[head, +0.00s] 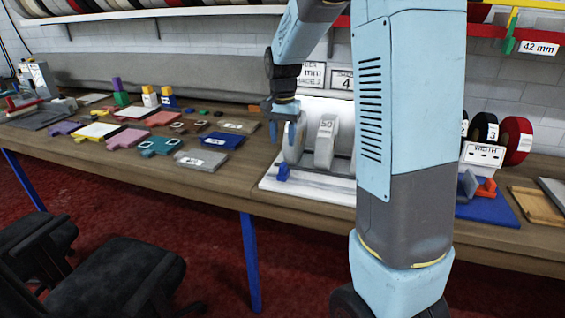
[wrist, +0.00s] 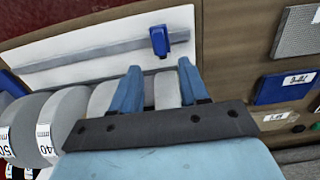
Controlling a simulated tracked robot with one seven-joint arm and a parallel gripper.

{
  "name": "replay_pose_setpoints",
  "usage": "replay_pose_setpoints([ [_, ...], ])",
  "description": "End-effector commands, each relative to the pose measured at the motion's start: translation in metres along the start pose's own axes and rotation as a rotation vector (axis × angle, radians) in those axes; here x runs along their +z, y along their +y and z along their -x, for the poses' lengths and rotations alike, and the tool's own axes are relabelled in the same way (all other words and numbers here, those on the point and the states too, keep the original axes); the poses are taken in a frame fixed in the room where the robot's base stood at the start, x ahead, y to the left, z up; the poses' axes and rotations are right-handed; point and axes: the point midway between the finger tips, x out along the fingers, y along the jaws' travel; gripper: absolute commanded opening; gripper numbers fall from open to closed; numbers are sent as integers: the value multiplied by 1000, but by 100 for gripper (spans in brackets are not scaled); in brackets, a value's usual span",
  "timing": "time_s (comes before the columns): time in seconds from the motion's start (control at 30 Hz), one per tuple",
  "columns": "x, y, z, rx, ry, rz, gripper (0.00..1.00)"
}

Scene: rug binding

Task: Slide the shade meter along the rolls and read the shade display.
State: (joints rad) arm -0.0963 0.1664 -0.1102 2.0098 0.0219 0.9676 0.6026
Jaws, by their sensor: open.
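A small blue block, which looks like the shade meter (head: 282,172), sits at the left end of a white board (head: 315,189) in front of grey rolls (head: 325,142). The wrist view shows the blue block (wrist: 159,41) on a grey strip along the white board (wrist: 95,58). My gripper (head: 281,123) is above and behind the block at the left end of the rolls. In the wrist view my gripper (wrist: 159,66) is open and empty, its fingertips pointing toward the block, apart from it. A display plate (head: 343,80) shows a 4; my arm hides part of it.
Flat coloured sample pieces (head: 160,146) spread over the bench to the left. A blue tray (head: 487,210) and black and red reels (head: 516,140) stand right of my arm. My arm hides the right part of the rolls and board.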

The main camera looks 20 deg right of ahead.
Motion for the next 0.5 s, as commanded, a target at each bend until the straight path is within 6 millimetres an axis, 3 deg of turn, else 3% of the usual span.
replay_pose_setpoints([
  [0.3, 0, 0, -56, 2, -2, 1, 45],
  [0.5, 0, 0, -80, 1, -2, 0, 45],
])
